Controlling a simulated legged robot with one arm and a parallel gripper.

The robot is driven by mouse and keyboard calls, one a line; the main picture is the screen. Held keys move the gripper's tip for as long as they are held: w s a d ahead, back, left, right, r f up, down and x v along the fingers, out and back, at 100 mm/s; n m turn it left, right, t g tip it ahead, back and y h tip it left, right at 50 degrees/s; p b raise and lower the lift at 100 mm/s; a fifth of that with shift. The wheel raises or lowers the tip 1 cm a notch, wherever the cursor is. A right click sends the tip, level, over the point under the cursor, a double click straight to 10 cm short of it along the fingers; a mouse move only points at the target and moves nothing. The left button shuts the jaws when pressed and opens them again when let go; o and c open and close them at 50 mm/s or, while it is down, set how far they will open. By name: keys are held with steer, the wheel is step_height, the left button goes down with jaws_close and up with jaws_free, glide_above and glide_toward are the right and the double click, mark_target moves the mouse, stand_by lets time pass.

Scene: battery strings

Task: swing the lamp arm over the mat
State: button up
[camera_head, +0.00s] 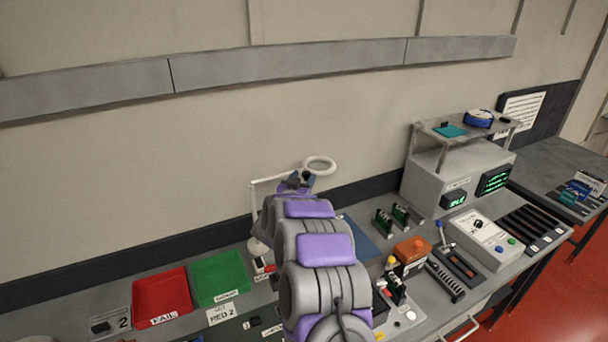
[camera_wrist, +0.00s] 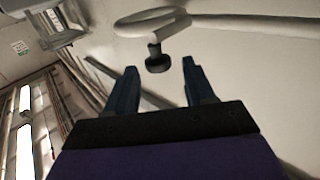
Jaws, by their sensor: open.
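The lamp has a white ring head (camera_head: 320,165) on a thin pale arm (camera_head: 268,181) that rises from a base at the back of the bench. In the wrist view the ring (camera_wrist: 128,34) and a dark knob (camera_wrist: 158,63) hanging from the lamp are close ahead. My gripper (camera_wrist: 160,72) is open, with the knob in line between its fingertips and no clear contact. In the head view my gripper (camera_head: 298,178) is beside the lamp head, partly hidden by my arm. A blue mat (camera_head: 361,236) shows right of my arm, which covers part of it.
A red FAIL tray (camera_head: 161,293) and a green tray (camera_head: 221,275) lie to the left. Right of the mat stand small green boards (camera_head: 400,214), an orange-topped box (camera_head: 411,247) and a grey test unit (camera_head: 452,183) with a shelf. The wall is close behind the lamp.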

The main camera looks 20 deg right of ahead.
mark_target(304, 173)
steer(key=w+d, duration=0.2)
steer(key=d, duration=0.1)
steer(key=shift+d+f, duration=0.15)
steer(key=shift+w+a, duration=0.25)
steer(key=shift+a, duration=0.1)
steer(key=shift+a+r, duration=0.25)
steer(key=shift+a, duration=0.25)
steer(key=shift+d+f, duration=0.1)
steer(key=shift+d, duration=0.65)
steer(key=c, duration=0.4)
steer(key=shift+c, duration=1.4)
steer(key=shift+a, duration=0.3)
jaws_close()
steer(key=shift+d, duration=0.1)
